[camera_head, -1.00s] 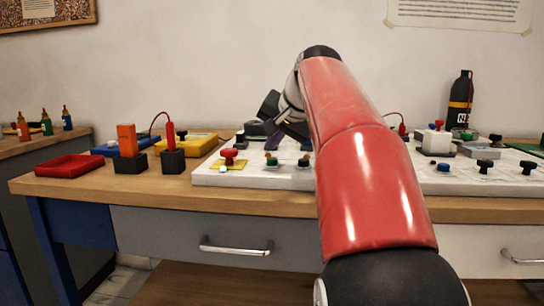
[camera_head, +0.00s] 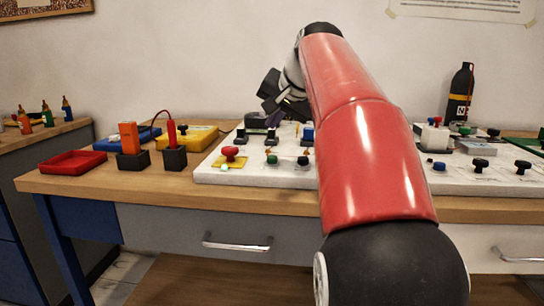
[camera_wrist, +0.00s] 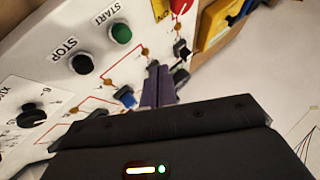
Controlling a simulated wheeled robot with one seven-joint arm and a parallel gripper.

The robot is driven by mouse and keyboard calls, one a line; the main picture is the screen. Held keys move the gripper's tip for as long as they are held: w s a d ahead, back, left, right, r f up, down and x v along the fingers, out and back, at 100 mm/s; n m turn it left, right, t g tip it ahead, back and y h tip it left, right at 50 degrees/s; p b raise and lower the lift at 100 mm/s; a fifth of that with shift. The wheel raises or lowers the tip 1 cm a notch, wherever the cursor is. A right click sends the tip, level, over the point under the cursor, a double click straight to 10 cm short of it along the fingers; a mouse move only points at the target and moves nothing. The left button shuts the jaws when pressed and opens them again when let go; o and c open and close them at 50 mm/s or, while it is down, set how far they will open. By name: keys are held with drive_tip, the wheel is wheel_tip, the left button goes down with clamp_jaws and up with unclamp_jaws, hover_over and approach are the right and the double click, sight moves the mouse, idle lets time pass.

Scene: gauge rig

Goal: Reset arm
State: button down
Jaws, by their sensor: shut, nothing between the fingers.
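My arm, red with black joints, reaches forward over the white control panel (camera_head: 255,179) on the bench. My gripper (camera_head: 273,119) is above the panel's back part in the head view, partly hidden by its own dark body. In the wrist view its purple fingers (camera_wrist: 158,84) are together with nothing between them. They appear over the panel beside a blue switch (camera_wrist: 125,97) and a black switch (camera_wrist: 182,50). A green START button (camera_wrist: 121,33) and a black STOP button (camera_wrist: 82,63) show there too. My forearm hides the panel's middle in the head view.
A red mushroom button (camera_head: 230,153) stands on the panel's left. Left of the panel are a red tray (camera_head: 72,167), two black holders with an orange device (camera_head: 129,138) and a red probe (camera_head: 171,132), and a yellow case (camera_head: 200,137). A black bottle (camera_head: 460,95) stands at the right.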

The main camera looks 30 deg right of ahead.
drive_tip(key=s+a+f+n, duration=0.1)
drive_tip(key=s+a+f, duration=0.2)
drive_tip(key=s+a+f+n+g, duration=0.1)
drive_tip(key=s+a+f, duration=0.2)
drive_tip(key=shift+a, duration=0.2)
drive_tip(key=s+a+f+n+g, duration=0.1)
drive_tip(key=s+a+f+n, duration=0.2)
drive_tip(key=s+f, duration=0.6)
drive_tip(key=s+a+f+n+g, duration=0.1)
drive_tip(key=s+a+f+n, duration=0.2)
drive_tip(key=s+a+f, duration=0.3)
drive_tip(key=s+f, duration=0.4)
drive_tip(key=f, duration=0.4)
drive_tip(key=shift+s+f+n+g, duration=0.25)
drive_tip(key=shift+f+n+g, duration=0.05)
drive_tip(key=shift+a, duration=0.1)
